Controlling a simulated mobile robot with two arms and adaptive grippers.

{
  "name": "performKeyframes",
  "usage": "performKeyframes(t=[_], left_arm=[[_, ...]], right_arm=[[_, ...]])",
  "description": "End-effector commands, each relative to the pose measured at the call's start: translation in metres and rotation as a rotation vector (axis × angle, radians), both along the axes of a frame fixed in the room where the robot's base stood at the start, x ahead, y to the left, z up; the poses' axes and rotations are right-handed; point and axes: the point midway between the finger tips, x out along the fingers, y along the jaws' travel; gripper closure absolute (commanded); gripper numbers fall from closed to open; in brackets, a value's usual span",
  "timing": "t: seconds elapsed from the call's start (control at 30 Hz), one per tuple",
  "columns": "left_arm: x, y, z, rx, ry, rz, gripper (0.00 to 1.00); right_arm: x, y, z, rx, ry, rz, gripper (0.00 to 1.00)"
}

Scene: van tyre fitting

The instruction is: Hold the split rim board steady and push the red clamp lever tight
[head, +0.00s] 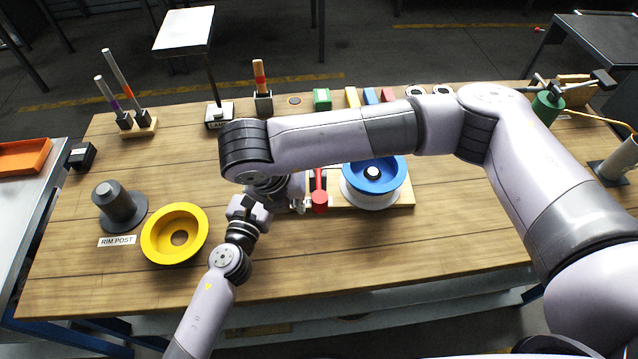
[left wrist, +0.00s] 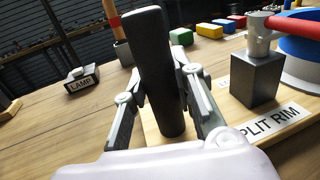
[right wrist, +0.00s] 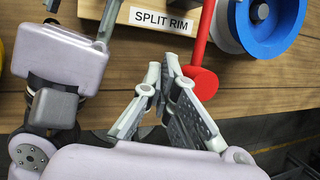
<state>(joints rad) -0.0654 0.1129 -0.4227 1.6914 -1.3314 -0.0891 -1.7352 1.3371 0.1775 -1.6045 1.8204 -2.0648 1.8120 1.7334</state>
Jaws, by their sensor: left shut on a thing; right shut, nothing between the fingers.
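The split rim board (head: 407,193) lies on the bench and carries a white and blue split rim (head: 372,172). In the left wrist view my left gripper (left wrist: 160,85) is shut on an upright black handle (left wrist: 155,60) at the board's left end. The red clamp lever (head: 320,192) sits left of the rim; in the right wrist view its arm (right wrist: 204,40) ends in a round red knob. My right gripper (right wrist: 164,68) is shut and empty, close beside the lever's left side; I cannot tell if it touches. In the head view my right arm hides the handle.
A yellow rim (head: 157,240) and a grey rim post (head: 117,207) stand at the bench's left. A lamp stand (head: 219,113) and coloured blocks (head: 322,99) line the back. The bench's front right is clear. My right arm crosses above my left gripper.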

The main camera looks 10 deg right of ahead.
Motion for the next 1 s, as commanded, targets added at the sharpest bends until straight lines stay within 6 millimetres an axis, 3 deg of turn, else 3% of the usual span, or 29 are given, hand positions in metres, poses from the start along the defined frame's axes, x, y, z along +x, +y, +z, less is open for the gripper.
performKeyframes(t=[0.57,1.0], left_arm=[[0.0,0.0,0.0,0.0,0.0,0.001,1.0],[0.0,0.0,0.0,0.0,0.0,0.001,1.0]], right_arm=[[0.0,-0.001,0.0,0.0,0.0,0.0,1.0],[-0.001,-0.015,0.0,0.0,0.0,-0.001,1.0]])
